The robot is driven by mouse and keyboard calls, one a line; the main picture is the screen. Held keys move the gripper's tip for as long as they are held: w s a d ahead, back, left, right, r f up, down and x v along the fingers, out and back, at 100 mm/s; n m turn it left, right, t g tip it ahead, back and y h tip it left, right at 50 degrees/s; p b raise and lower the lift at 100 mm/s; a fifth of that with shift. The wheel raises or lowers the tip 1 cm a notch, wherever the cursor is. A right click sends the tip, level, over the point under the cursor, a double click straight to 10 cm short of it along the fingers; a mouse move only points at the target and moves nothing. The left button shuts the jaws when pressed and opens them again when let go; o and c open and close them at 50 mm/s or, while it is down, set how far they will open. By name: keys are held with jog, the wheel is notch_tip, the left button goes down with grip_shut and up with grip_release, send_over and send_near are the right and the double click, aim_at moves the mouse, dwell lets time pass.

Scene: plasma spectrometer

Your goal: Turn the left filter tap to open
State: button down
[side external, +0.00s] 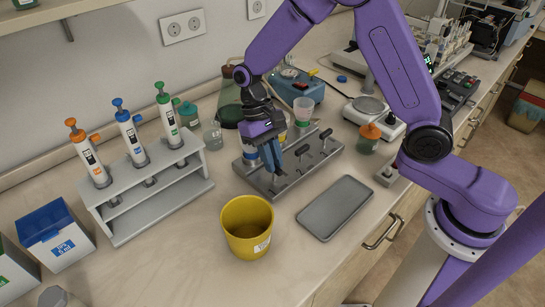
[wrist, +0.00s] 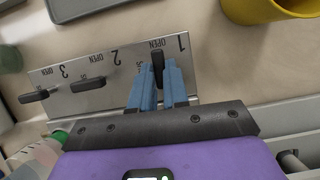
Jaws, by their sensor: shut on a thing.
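The filter manifold (side external: 259,182) is a grey block with three dark taps, numbered in the wrist view. The left tap, number 1 (wrist: 157,62), has its dark handle pointing up in the wrist view, toward its OPEN mark. My gripper (side external: 275,158) is over the left end of the manifold. Its blue fingers, also in the wrist view (wrist: 157,80), are shut on the left tap's handle, one on each side. The middle tap (wrist: 88,84) and right tap (wrist: 33,96) lie sideways, roughly along the plate. In the side view my fingers hide most of the left tap.
A yellow cup (side external: 247,228) stands in front of the manifold, and a grey tray (side external: 335,207) lies to its right. A pipette rack (side external: 150,195) is on the left. A balance (side external: 374,112) and an orange-capped bottle (side external: 368,140) stand to the right.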

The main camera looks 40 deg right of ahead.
jog(key=shift+n, duration=0.3)
dwell(0.4)
jog(key=c, duration=1.1)
grip_release()
jog(key=v, duration=1.7)
jog(key=shift+a+r, duration=0.2)
jog(key=shift+r, duration=0.05)
jog(key=shift+r, duration=4)
